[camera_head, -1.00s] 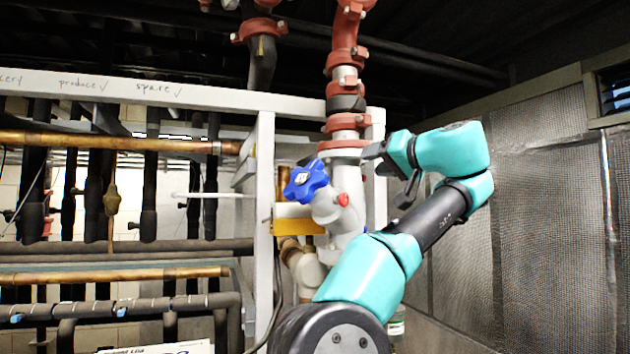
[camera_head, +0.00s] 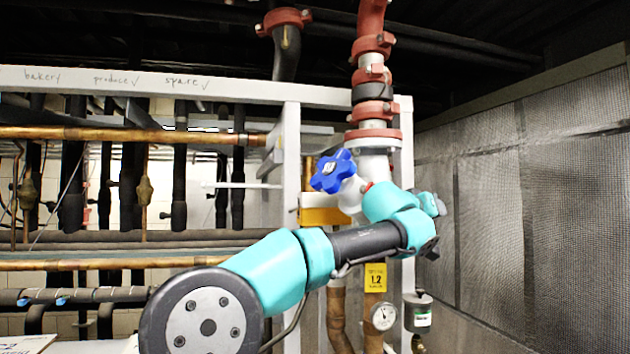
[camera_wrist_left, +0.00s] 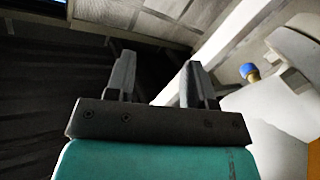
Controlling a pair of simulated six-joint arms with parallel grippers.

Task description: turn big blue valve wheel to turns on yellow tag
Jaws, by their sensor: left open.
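The big blue valve wheel (camera_head: 333,171) is lobed and sits on a white valve body on the upright pipe, in the head view. The yellow tag (camera_head: 376,278) hangs below it, with "1.2" readable and smaller print too small to read. My left arm crosses in front of the pipe below the wheel. Its wrist end is to the right of the wheel and apart from it; the fingers are hard to make out there. In the left wrist view my left gripper (camera_wrist_left: 155,75) is open and empty. My right gripper is not in view.
A yellow block (camera_head: 325,216) sits just below the wheel, beside the white frame post (camera_head: 291,160). A round gauge (camera_head: 384,316) hangs below the tag. A mesh wall (camera_head: 520,200) stands right. A small blue-capped part (camera_wrist_left: 247,71) shows in the wrist view.

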